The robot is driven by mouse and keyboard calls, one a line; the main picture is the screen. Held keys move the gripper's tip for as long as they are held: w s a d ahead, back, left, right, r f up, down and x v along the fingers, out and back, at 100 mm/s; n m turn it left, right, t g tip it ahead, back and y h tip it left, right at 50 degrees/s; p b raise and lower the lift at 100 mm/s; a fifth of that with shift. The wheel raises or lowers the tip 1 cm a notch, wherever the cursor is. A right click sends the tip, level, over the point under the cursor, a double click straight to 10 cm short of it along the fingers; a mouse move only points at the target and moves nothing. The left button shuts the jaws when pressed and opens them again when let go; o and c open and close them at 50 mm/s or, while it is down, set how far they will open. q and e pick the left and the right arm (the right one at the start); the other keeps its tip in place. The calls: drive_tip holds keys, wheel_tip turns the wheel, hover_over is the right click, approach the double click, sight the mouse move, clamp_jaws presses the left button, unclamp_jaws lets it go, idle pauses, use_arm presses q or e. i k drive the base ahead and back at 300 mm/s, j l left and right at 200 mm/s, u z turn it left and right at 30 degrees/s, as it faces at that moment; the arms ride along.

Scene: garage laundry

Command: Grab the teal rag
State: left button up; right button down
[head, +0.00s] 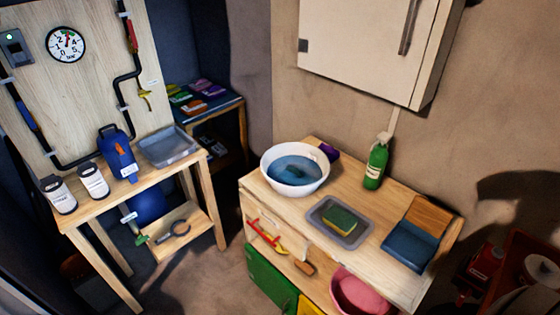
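A folded dark blue-teal cloth (410,246), which looks like the teal rag, lies at the right end of the wooden counter, against a brown wooden board. A white bowl (268,180) stands at the counter's left end. It holds blue water with a darker blue shape (292,172) in it; I cannot tell whether that is cloth. Neither of my grippers is in view.
A grey tray (357,238) with a green-and-yellow sponge (341,221) sits mid-counter (300,213). A green bottle (376,165) stands behind it. A pink basin (362,292) is below. A wall cabinet (365,45) hangs above. A workbench (130,184) with containers is at left.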

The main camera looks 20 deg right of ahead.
sight(295, 170)
drive_tip(key=z, duration=1.05)
drive_tip(key=i+j+z, duration=0.15)
drive_tip(key=j+z, duration=0.2)
drive_tip(key=i+j+z, duration=0.15)
drive_tip(key=j+z, duration=0.5)
drive_tip(key=i+j, duration=0.05)
drive_tip(key=j, duration=0.05)
